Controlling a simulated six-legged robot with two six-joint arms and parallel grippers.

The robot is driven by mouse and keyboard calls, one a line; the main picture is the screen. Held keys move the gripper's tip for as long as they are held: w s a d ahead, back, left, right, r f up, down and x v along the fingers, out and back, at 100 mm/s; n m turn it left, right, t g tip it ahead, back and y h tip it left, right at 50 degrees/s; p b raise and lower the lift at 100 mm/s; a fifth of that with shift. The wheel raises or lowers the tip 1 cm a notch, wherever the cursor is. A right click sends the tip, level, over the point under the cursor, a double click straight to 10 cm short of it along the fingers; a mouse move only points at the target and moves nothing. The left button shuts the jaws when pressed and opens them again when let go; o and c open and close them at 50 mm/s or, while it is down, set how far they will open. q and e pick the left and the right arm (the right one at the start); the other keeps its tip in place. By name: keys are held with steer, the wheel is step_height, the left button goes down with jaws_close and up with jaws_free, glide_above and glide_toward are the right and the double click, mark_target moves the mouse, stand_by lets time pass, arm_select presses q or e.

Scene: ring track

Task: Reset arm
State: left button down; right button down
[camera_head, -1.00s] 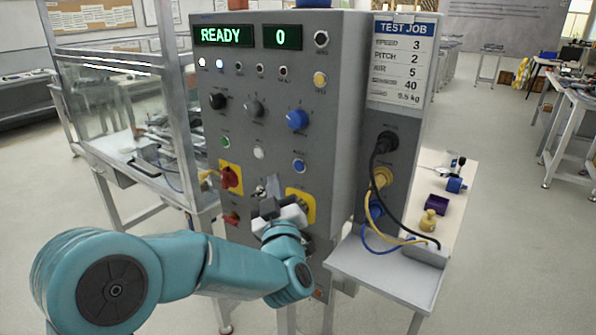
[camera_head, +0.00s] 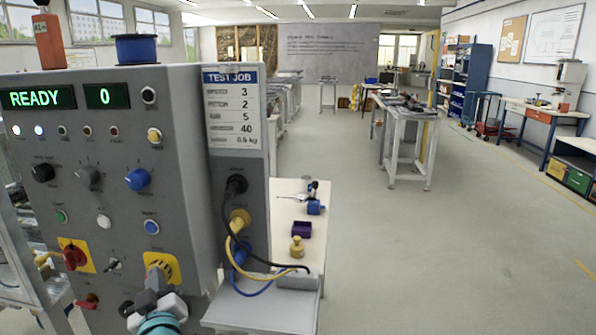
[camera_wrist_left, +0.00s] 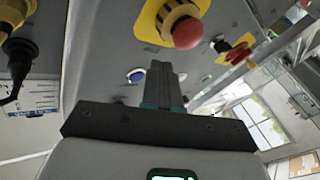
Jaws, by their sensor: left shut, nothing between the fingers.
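My left gripper (camera_head: 146,298) is at the bottom of the head view, in front of the lower part of the grey control panel (camera_head: 190,120). Its dark fingers are shut with nothing between them. They overlap the lower left of a yellow plate (camera_head: 166,262) on the panel; I cannot tell whether they touch it. In the left wrist view, the shut fingers (camera_wrist_left: 162,82) point towards the panel, and a red mushroom knob (camera_wrist_left: 187,32) on a yellow plate shows just beyond them. My right gripper is in neither view.
The panel displays (camera_head: 38,98) read READY and 0. A side shelf (camera_head: 262,307) with cables stands close right of the gripper. Behind it, a table holds a yellow weight (camera_head: 297,247) and a purple box (camera_head: 301,229). The floor (camera_head: 450,260) to the right is open.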

arm_select(q)
steer(key=s+d+f+m+g+h+p, duration=0.1)
steer(key=s+d+f+m+g+h, duration=0.2)
steer(key=f, duration=0.6)
steer(key=s+d+f+m+g+h+p, duration=0.1)
steer(key=s+d+f+g+h, duration=0.15)
steer(key=d+f, duration=0.45)
steer(key=s+d+f+m+g+h, duration=0.2)
steer(key=s+f+h, duration=0.15)
steer(key=f, duration=0.75)
steer(key=s+d+f+g+h, duration=0.1)
steer(key=s+d+f+g, duration=0.1)
steer(key=s, duration=0.4)
steer(key=s+d+f+m+g+h+p, duration=0.1)
steer(key=s+d+f+g, duration=0.2)
steer(key=s, duration=0.4)
steer(key=s+d+f+m+g+h+p, duration=0.1)
steer(key=s+d+f+g+h, duration=0.1)
steer(key=s+f+g, duration=0.2)
steer(key=s, duration=0.3)
steer(key=shift+d, duration=0.35)
steer(key=shift+s+a, duration=0.1)
steer(key=shift+a, duration=0.05)
